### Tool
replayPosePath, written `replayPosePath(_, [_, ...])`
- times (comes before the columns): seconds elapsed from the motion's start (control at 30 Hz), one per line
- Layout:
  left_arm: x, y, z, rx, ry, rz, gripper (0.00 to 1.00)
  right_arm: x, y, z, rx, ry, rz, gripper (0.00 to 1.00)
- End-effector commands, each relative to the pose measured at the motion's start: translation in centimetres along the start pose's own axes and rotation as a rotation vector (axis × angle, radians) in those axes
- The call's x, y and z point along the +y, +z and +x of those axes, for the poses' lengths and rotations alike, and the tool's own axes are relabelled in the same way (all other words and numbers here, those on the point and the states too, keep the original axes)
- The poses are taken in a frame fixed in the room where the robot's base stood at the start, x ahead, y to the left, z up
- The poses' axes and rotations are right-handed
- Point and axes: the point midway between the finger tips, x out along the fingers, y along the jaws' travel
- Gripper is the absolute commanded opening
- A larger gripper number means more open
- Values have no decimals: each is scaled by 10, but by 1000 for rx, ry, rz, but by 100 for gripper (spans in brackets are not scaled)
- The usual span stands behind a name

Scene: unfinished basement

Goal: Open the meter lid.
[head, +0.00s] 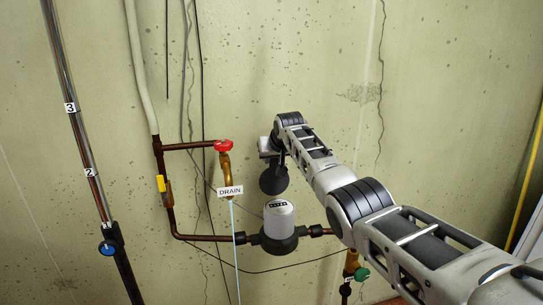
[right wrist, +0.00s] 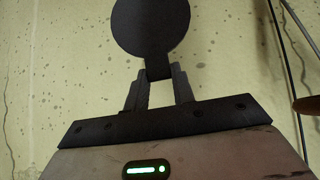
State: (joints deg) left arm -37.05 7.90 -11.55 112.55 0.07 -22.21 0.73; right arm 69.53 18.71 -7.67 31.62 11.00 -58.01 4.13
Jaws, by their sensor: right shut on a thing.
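The water meter (head: 279,226) is a pale cylinder on a dark base in the copper pipe line, and its top face with a row of dark digits shows. The meter lid (head: 273,181) is a dark round disc standing up above and behind the meter's top, clear of the face. My right gripper (head: 279,158) is above the lid. In the right wrist view the gripper (right wrist: 158,78) is shut on a narrow tab at the edge of the lid (right wrist: 151,25). Whether the lid's lower edge joins the meter is unclear. My left gripper is not in view.
A red valve handle (head: 223,146) and a DRAIN tag (head: 230,191) are left of the lid. A green handle (head: 361,274) is low on the right, near my right arm. A blue handle (head: 107,248) is at far left. Thin cables hang along the concrete wall (head: 450,90).

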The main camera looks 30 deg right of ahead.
Motion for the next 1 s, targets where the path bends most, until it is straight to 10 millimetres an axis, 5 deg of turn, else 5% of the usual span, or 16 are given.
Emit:
replayPosePath(0.27, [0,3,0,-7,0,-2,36,-1,-4,-2,11,-3,2,0])
replayPosePath(0.3, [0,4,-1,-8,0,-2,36,-1,-4,-2,11,-3,2,36])
replayPosePath(0.37, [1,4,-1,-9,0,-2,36,-1,-4,-2,10,-3,2,47])
replayPosePath(0.73, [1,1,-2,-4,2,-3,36,0,-2,-3,4,-1,1,47])
replayPosePath(1.0, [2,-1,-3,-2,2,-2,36,0,-1,-27,6,0,-1,47])
